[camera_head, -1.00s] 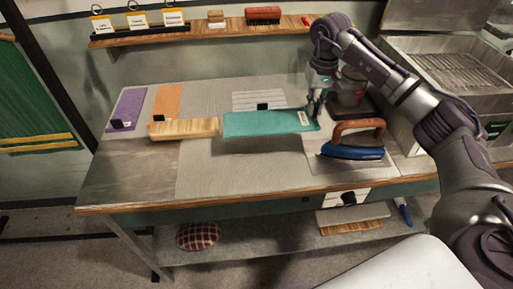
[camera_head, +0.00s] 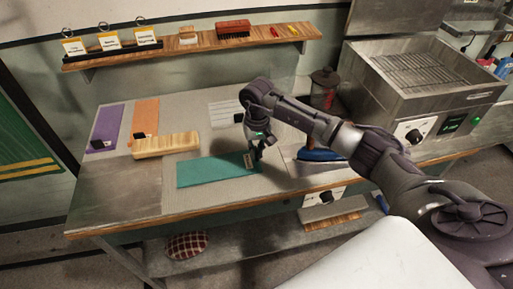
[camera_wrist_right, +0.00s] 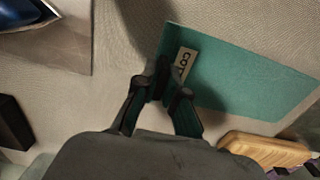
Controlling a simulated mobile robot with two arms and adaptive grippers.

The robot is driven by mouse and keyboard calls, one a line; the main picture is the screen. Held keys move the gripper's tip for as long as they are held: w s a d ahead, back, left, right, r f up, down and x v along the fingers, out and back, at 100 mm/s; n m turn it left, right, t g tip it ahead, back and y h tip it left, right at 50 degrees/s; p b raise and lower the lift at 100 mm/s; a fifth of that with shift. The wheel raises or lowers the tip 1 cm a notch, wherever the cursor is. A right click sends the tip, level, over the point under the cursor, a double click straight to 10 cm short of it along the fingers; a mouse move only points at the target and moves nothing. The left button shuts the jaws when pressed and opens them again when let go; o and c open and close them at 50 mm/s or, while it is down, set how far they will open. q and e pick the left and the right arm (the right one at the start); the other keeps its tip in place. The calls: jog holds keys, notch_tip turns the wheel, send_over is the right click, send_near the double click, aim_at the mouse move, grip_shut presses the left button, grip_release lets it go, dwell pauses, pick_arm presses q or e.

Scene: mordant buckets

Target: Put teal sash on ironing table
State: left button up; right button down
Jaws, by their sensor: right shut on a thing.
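The teal sash (camera_head: 212,170) is a flat rectangle with a small white label at its right end. It is over the pale grey padded part of the ironing table (camera_head: 185,202), near the front edge, and looks flat on it or very close above. My right gripper (camera_head: 254,158) is shut on the sash's right end, by the label. The wrist view also shows the sash (camera_wrist_right: 240,75), with the gripper's fingers (camera_wrist_right: 166,88) together at its edge. My left gripper is not in view.
A wooden block (camera_head: 166,144) lies behind the sash, with purple (camera_head: 106,125) and orange (camera_head: 145,116) cloths at the left. A blue iron (camera_head: 318,155) stands to the right, partly behind my arm. A dark jar (camera_head: 324,88) stands at the back. The table's front left is clear.

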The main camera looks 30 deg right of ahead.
jog(key=shift+f, duration=0.1)
jog(key=c, duration=1.2)
grip_release()
jog(key=shift+c, duration=0.2)
jog(key=shift+r, duration=0.2)
jog(key=shift+w+r, duration=0.1)
jog(key=shift+r, duration=0.2)
notch_tip(320, 180, up, 11)
jog(key=b, duration=0.3)
jog(key=shift+r+b, duration=0.15)
jog(key=shift+b, duration=0.25)
